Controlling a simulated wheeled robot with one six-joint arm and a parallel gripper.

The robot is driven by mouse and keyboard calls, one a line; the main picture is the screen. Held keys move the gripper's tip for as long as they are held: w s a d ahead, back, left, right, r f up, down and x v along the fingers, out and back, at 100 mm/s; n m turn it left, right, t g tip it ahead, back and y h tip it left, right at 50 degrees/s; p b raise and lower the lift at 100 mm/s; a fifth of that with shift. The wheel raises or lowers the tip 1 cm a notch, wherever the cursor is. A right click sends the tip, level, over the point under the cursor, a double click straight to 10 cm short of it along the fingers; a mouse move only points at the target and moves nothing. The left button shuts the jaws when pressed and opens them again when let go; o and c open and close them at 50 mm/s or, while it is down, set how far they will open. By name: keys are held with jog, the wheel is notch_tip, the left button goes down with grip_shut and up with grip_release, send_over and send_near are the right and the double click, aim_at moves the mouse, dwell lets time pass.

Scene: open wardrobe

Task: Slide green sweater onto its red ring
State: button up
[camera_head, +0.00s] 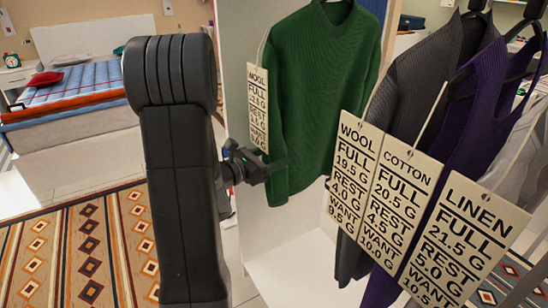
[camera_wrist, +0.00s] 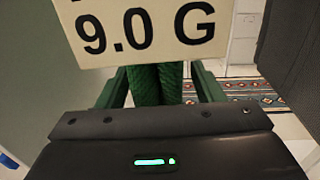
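The green sweater (camera_head: 322,85) hangs at the left end of the open wardrobe, its top edge near the picture's upper border. A cream tag headed WOOL (camera_head: 258,108) hangs on its left side. My gripper (camera_head: 277,168) is at the sweater's lower left, by its sleeve. In the wrist view, my two green fingers (camera_wrist: 158,88) stand apart on either side of the green knit (camera_wrist: 156,84); a gap shows at the right finger. A tag reading 9.0 G (camera_wrist: 145,30) hangs in front of the knit. No red ring is visible; the rail is out of view.
A dark grey garment (camera_head: 420,85) and a purple garment (camera_head: 483,95) hang to the right. Large WOOL (camera_head: 352,180), COTTON (camera_head: 400,210) and LINEN (camera_head: 462,245) tags hang before them. The white wardrobe side panel (camera_head: 236,60) stands left of the sweater. A bed (camera_head: 75,90) is farther left.

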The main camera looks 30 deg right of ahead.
dwell(0.3)
jog(key=s+a, duration=0.2)
jog(key=a, duration=1.1)
jog(key=shift+s+a+p, duration=0.2)
jog(key=shift+a+p, duration=0.1)
jog(key=shift+p, duration=0.15)
jog(key=shift+d, duration=0.1)
jog(key=d, duration=0.4)
jog(key=w+d, duration=0.1)
jog(key=d, duration=0.4)
jog(key=w+d+b, duration=0.1)
jog(key=d, duration=0.3)
jog(key=shift+w+d, duration=0.2)
jog(key=shift+d, duration=0.05)
jog(key=shift+a, duration=0.15)
